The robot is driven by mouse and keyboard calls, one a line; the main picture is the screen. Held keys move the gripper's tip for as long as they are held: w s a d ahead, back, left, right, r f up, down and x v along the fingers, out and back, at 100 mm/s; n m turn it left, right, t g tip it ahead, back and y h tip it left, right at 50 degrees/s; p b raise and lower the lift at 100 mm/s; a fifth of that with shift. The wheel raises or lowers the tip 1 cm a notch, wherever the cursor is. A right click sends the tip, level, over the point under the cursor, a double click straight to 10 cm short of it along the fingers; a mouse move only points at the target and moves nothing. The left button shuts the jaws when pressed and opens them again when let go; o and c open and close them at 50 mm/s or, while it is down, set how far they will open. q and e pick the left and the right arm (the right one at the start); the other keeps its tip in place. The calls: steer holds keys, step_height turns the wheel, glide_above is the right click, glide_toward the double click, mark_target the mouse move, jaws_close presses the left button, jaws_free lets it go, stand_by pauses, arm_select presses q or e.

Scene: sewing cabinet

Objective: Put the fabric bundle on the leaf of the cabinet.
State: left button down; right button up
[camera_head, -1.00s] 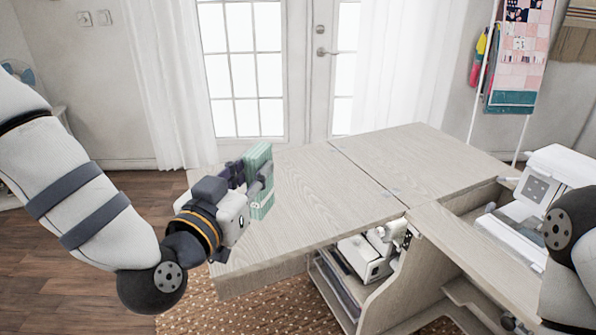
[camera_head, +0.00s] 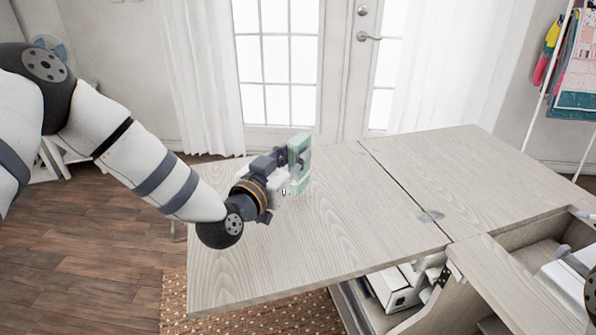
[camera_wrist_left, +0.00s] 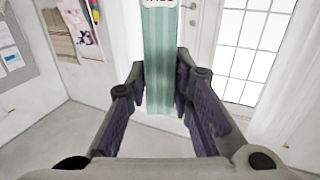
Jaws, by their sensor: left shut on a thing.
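The fabric bundle (camera_head: 300,158) is a pale green, folded upright block. In the head view it stands on edge in my left gripper (camera_head: 291,162), over the far left part of the cabinet's leaf (camera_head: 330,240). My left gripper is shut on it; in the left wrist view the green bundle (camera_wrist_left: 160,60) shows between the two fingers (camera_wrist_left: 165,95). I cannot tell whether the bundle's lower edge touches the leaf. The leaf is a wide, pale wood panel, flat and otherwise bare. My right gripper is not in view.
The cabinet top (camera_head: 470,180) joins the leaf along a hinged seam. An open well with a white machine (camera_head: 572,275) is at the right. Shelves with a white device (camera_head: 395,288) sit below. Glass doors (camera_head: 290,70) and curtains stand behind. The leaf's front and middle are clear.

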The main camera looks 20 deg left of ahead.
arm_select(q)
steer(key=shift+w+a+f, duration=0.1)
steer(key=shift+w+f, duration=0.2)
steer(key=shift+f, duration=0.05)
steer(key=f+b, duration=0.1)
steer(key=f, duration=0.2)
steer(key=shift+w+f, duration=0.15)
steer(key=shift+w, duration=0.05)
steer(key=c, duration=1.4)
jaws_free()
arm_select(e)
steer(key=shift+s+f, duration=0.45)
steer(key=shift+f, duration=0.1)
